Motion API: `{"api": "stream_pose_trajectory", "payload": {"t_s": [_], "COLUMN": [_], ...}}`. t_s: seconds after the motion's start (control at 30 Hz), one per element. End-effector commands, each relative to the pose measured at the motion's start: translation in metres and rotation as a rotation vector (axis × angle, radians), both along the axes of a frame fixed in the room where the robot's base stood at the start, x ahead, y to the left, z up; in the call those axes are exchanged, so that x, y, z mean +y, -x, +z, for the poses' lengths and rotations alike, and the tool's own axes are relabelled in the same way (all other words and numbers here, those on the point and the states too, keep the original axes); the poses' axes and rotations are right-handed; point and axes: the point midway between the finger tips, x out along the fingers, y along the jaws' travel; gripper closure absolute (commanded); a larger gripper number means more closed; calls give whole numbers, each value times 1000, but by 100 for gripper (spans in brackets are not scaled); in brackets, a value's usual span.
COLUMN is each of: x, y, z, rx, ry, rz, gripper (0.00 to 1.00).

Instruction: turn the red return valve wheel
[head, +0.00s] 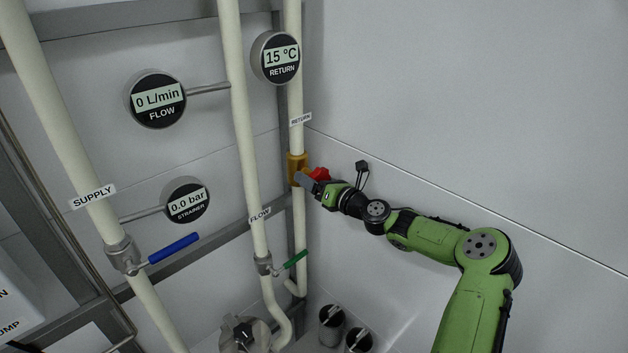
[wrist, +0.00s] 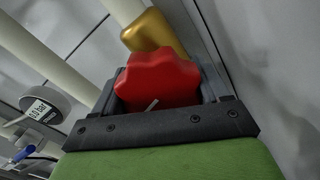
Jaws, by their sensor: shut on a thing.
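The red return valve wheel (head: 320,174) sits on a brass valve body (head: 297,168) on the pipe labelled RETURN. In the wrist view the red wheel (wrist: 158,82) fills the space between my two fingers, with the brass body (wrist: 152,32) behind it. A small white mark shows on the wheel's face. My gripper (head: 309,182) is shut on the wheel, one finger on each side. In the head view my gripper hides part of the wheel.
A blue lever (head: 174,248) is on the supply pipe and a green lever (head: 293,260) on the flow pipe. Gauges read 0 L/min (head: 157,99), 0.0 bar (head: 187,201) and 15 °C (head: 276,57). A bare wall (head: 480,110) is at the right.

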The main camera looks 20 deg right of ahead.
Motion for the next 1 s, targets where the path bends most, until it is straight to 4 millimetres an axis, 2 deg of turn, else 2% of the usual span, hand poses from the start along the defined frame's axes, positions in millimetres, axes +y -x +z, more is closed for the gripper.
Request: {"api": "stream_pose_trajectory", "payload": {"t_s": [0.6, 0.63, 0.73, 0.77, 1.0], "x": [0, 0, 0, 0, 0], "y": [0, 0, 0, 0, 1], "z": [-3, -3, -2, -2, -1], "rx": [23, 23, 21, 21, 18], "ry": [-38, -38, -39, -38, -38], "rz": [1, 1, 1, 1, 0], "gripper": [56, 22, 7, 5, 5]}}
